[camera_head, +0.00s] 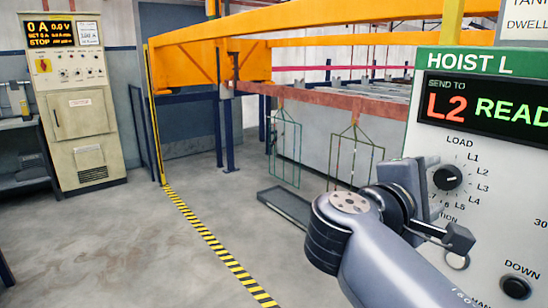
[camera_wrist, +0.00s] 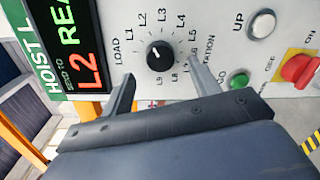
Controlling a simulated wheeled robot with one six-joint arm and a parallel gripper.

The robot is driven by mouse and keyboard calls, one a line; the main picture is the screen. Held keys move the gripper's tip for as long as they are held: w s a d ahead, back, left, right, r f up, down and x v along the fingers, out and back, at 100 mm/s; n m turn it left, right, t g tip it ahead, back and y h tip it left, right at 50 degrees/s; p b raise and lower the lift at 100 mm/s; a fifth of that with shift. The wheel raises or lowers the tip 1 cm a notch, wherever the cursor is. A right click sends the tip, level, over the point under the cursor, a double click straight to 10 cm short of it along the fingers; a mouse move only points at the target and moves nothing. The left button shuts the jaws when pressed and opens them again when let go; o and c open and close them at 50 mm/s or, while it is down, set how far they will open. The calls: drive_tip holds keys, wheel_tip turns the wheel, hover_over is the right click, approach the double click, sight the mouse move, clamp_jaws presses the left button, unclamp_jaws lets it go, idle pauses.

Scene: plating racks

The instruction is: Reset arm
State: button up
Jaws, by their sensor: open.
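The HOIST L control panel (camera_head: 480,215) fills the right side of the head view. Its display (camera_head: 490,108) reads SEND TO, L2 in red and READ in green, cut off by the picture edge. A black rotary station knob (camera_head: 447,178), ringed by LOAD and L-number labels, sits below it. In the wrist view the knob (camera_wrist: 160,55) lies just beyond and between the fingertips of my gripper (camera_wrist: 162,84). My gripper (camera_head: 446,205) is open and empty, facing the panel. The fingers appear apart from the knob.
In the wrist view are a green button (camera_wrist: 239,80), the UP button (camera_wrist: 262,24) and a red switch (camera_wrist: 300,69). The DOWN button (camera_head: 516,287) is low right. Wire racks (camera_head: 356,150) hang behind my arm.

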sight(444, 182)
drive_tip(key=x, duration=0.4)
drive_tip(key=shift+s, duration=0.1)
drive_tip(key=shift+r+p, duration=0.25)
drive_tip(key=shift+p, duration=0.4)
drive_tip(key=n+p, duration=0.6)
drive_tip(key=p, duration=0.1)
drive_tip(key=shift+n+p, duration=0.3)
drive_tip(key=shift+p, duration=0.05)
drive_tip(key=n+p, duration=0.3)
drive_tip(key=shift+f+h, duration=0.1)
drive_tip(key=shift+h, duration=0.3)
drive_tip(key=shift+f+n+p, duration=0.2)
drive_tip(key=shift+n+p, duration=0.55)
drive_tip(key=shift+n, duration=0.05)
drive_tip(key=shift+f, duration=0.2)
